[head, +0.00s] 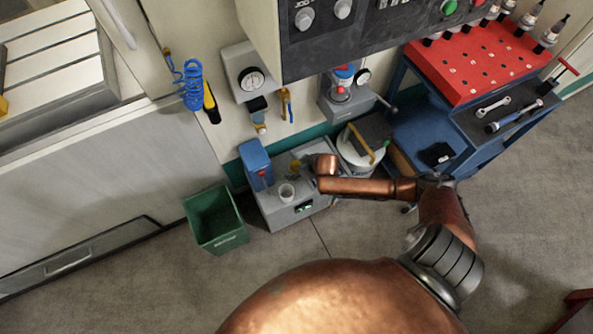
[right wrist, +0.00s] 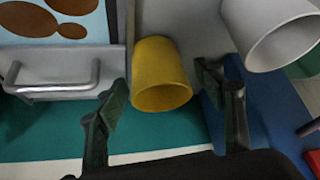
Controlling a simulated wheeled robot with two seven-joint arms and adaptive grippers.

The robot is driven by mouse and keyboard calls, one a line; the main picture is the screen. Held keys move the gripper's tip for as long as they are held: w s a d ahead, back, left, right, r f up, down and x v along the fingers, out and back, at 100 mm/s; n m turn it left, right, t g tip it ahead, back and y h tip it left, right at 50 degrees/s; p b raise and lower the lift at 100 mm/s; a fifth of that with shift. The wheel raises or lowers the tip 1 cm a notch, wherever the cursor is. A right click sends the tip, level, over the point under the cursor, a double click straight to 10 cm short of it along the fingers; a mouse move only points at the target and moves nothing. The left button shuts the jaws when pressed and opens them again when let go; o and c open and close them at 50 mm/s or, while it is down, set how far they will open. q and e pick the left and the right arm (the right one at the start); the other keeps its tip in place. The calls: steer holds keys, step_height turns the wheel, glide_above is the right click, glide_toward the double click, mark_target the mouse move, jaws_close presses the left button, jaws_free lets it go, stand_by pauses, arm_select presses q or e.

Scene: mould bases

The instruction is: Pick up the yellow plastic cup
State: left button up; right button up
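The yellow plastic cup (right wrist: 160,74) shows in the right wrist view, its round mouth tilted toward the camera. My right gripper (right wrist: 160,80) is open. One dark finger is on each side of the cup, with a visible gap on both sides, and nothing is held. In the head view my copper right arm reaches over the grey box, and a small yellow patch of the cup (head: 295,166) shows left of my wrist. The right fingers are too small to make out there. My left gripper is not in view.
A white cup (right wrist: 272,32) is close to the right finger; it also stands on the grey box (head: 297,213) in the head view. A blue container (head: 255,163) stands at the box's left edge, with a green bin (head: 214,219) beside it. A white bucket (head: 360,158) is to the right.

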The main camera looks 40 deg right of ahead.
steer(key=c, duration=1)
